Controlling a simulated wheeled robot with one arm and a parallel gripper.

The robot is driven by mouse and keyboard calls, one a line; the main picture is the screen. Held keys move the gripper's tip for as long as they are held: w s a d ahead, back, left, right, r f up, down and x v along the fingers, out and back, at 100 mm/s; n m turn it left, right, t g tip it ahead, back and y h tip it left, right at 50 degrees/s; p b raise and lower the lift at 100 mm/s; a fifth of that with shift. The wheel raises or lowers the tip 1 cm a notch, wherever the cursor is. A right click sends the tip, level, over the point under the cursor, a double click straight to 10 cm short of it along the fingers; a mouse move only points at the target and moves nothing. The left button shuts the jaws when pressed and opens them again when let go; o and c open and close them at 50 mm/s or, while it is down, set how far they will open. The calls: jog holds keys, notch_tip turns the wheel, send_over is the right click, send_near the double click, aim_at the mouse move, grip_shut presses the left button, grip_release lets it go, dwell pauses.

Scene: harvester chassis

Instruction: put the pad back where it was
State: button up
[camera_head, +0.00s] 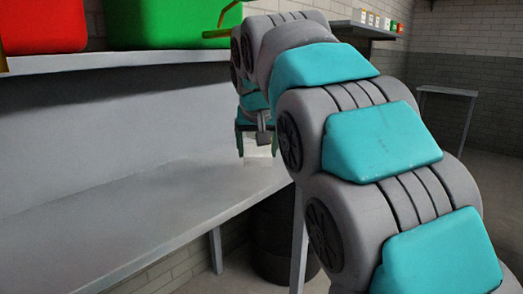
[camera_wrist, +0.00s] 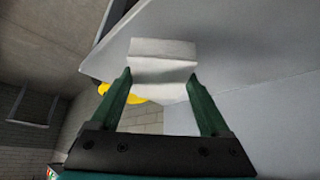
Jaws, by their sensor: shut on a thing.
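The pad is a small pale block; in the wrist view the pad (camera_wrist: 163,65) sits between the two green fingertips. My gripper (camera_wrist: 160,77) is shut on it, with one finger at each side. In the head view my gripper (camera_head: 256,149) points down over the far right end of the grey workbench (camera_head: 120,215), and the pad (camera_head: 260,154) shows pale below it. I cannot tell whether the pad touches the bench top. My arm hides part of the area behind the gripper.
A shelf (camera_head: 150,59) above the bench carries a red bin (camera_head: 42,25) and a green bin (camera_head: 160,22). Dark tyres (camera_head: 272,240) stand under the bench end. Small boxes (camera_head: 378,20) sit on a back shelf. The bench's left and middle are clear.

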jog(key=w, duration=0.3)
jog(key=w+p, duration=0.1)
jog(key=w, duration=0.3)
jog(key=w+f, duration=0.1)
jog(key=w, duration=0.2)
jog(key=shift+w, duration=0.3)
jog(key=shift+f, duration=1.75)
jog(key=shift+f, duration=0.2)
jog(key=o, duration=1.2)
jog(key=shift+r, duration=0.1)
jog(key=shift+c, duration=0.2)
